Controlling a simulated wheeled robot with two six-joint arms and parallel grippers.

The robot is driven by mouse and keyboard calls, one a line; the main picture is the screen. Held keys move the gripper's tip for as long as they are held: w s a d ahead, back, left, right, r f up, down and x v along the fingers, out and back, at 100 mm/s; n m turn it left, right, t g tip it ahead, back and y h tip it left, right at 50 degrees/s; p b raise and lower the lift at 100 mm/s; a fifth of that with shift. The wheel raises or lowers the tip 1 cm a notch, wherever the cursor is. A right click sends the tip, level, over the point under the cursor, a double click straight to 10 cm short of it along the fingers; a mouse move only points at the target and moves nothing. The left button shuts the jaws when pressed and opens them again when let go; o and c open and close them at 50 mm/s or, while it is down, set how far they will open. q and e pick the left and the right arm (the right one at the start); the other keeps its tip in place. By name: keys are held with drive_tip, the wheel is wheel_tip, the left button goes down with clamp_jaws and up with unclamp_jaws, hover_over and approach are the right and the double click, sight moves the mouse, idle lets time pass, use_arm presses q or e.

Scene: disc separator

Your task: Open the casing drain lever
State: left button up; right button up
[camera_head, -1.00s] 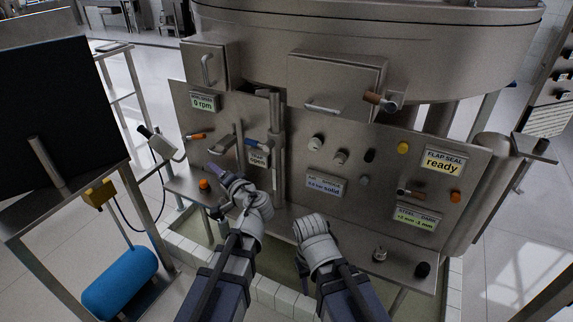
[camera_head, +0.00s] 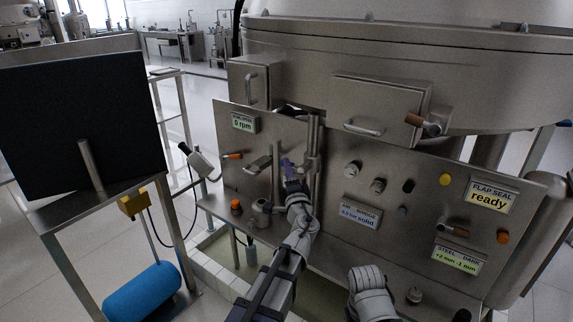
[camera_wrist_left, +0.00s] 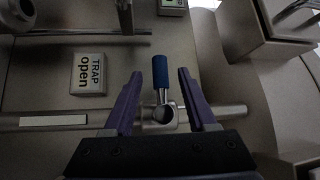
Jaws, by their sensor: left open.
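A short lever with a blue grip (camera_wrist_left: 160,72) stands out from a round metal hub on a horizontal pipe in the left wrist view. No label naming it as the casing drain shows. My left gripper (camera_wrist_left: 155,88) is open, with one purple finger on each side of the lever and gaps between. In the head view my left gripper (camera_head: 291,172) is at the control panel beside a vertical pipe and largely hides the lever. Only the wrist of my right arm shows at the bottom, its jaws out of sight.
A "TRAP open" sign (camera_wrist_left: 88,74) is left of the lever. A box with a handle (camera_head: 252,85) juts out above. A dark screen (camera_head: 80,115) stands at left.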

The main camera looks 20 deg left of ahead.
use_arm(q)
drive_tip(key=x, duration=0.4)
drive_tip(key=shift+c, duration=0.4)
clamp_jaws()
idle(1.0)
